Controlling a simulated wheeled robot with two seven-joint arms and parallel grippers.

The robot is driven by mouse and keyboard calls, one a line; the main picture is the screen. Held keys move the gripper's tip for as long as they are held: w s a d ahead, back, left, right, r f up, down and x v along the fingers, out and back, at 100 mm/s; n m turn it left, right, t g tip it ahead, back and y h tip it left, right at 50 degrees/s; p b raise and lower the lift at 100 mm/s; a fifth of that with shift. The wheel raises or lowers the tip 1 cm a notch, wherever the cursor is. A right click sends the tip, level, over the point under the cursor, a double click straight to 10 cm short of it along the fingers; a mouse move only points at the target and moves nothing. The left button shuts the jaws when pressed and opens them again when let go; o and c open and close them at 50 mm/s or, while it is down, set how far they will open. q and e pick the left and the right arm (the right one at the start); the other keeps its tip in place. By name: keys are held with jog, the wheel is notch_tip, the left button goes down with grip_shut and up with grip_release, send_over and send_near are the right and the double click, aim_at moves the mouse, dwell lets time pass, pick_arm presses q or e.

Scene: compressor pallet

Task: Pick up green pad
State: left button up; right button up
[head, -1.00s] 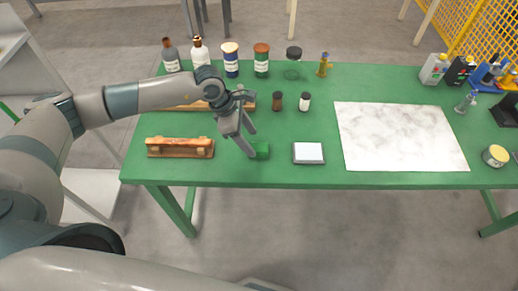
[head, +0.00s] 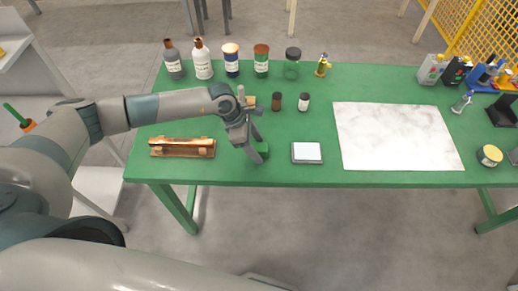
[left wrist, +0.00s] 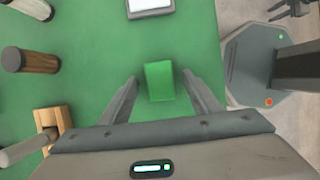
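The green pad (left wrist: 159,81) is a small green block on the green table, and in the left wrist view it lies between the two fingertips of my left gripper (left wrist: 160,88). Those fingers are spread, with a gap on each side of the pad. In the head view the pad (head: 263,149) shows only in part, behind the fingers of my left gripper (head: 259,148) near the table's front edge.
A white-topped box (head: 307,152) lies just right of the pad. A wooden rack (head: 182,148) stands to the left. Two small jars (head: 277,101) and (head: 304,101) stand behind, with several bottles at the back edge. A marbled sheet (head: 395,135) covers the right middle.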

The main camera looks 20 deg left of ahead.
aim_at(262, 147)
pick_arm(q)
jog(key=c, duration=1.1)
jog(key=shift+r, duration=0.2)
jog(key=shift+r+b, duration=0.2)
jog(key=shift+b, duration=0.1)
notch_tip(262, 147, up, 3)
jog(key=shift+r+b, duration=0.1)
jog(key=shift+b, duration=0.95)
jog(key=w+d+r+b, duration=0.2)
jog(key=d+r+b, duration=0.2)
jog(key=d+r, duration=0.3)
jog(key=d, duration=0.4)
jog(key=shift+w+d+b, duration=0.15)
jog(key=shift+w+b, duration=0.25)
